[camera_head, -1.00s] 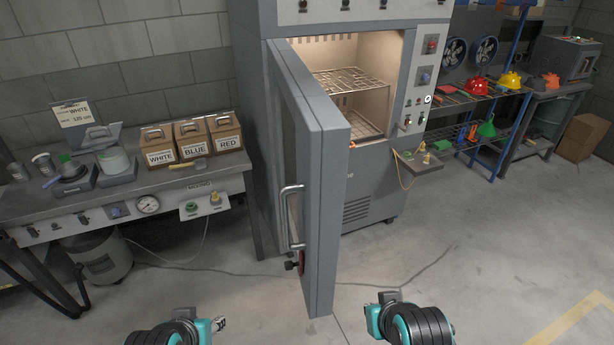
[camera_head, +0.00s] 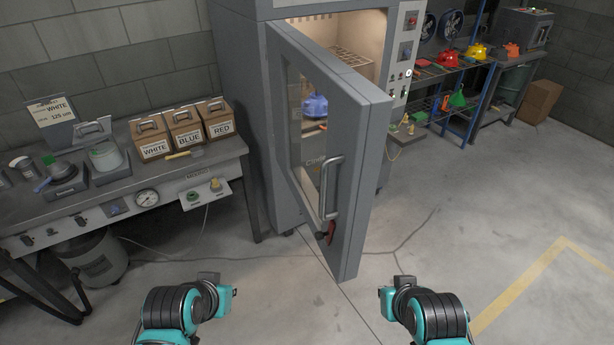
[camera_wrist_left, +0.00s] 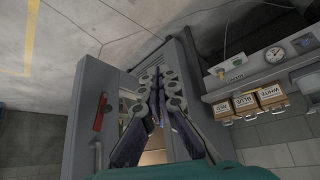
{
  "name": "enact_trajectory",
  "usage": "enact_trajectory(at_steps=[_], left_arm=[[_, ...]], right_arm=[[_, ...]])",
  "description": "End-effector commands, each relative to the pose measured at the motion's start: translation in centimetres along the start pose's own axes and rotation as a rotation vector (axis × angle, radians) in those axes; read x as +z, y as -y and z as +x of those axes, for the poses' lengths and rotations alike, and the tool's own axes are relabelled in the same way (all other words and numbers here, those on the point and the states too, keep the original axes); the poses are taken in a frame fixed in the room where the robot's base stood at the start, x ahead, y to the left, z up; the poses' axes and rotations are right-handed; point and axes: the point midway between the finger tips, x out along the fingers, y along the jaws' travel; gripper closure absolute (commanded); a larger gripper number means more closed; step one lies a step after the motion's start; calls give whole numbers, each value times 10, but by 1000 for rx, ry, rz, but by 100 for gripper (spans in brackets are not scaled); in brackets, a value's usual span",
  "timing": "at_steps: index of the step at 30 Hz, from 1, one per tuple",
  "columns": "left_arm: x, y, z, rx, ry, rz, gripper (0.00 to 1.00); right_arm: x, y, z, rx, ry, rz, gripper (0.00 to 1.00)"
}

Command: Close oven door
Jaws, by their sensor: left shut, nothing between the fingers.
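The oven (camera_head: 255,125) stands at the back centre, its lit chamber with a wire rack (camera_head: 338,70) partly showing. Its grey door (camera_head: 362,165), hinged on the left, stands ajar and angles out toward me. The door's outer face shows a window, a metal bar handle (camera_head: 331,185) and a red lever (camera_head: 331,232). The lever also shows in the left wrist view (camera_wrist_left: 102,110). My left gripper (camera_wrist_left: 155,73) is shut and empty, in front of the door in the wrist view; contact cannot be told. In the head view only my arm links show. My right gripper is out of view.
A workbench (camera_head: 100,195) with boxes, scales and a gauge stands left of the oven. A blue rounded object (camera_head: 314,106) shows through the door window. The floor (camera_head: 480,215) at the right is clear.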

Motion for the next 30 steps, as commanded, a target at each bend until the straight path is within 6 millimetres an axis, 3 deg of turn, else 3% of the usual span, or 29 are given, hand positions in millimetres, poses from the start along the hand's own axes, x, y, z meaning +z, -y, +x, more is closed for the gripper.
enact_trajectory(at_steps=[1, 6, 15, 19, 23, 30], left_arm=[[-23, -5, -18, 36, 13, 38, 100], [-80, -30, -46, 219, 28, 238, 100], [-165, -66, -82, 522, -127, 589, 100], [-182, -72, -88, 582, -195, 673, 100], [-186, -76, -87, 606, -225, 708, 100], [-184, -95, -60, 608, -227, 715, 100]], right_arm=[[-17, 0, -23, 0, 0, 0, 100], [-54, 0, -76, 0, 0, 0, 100], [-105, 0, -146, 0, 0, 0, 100], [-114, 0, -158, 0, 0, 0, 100], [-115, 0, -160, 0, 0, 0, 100], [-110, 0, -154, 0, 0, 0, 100]])
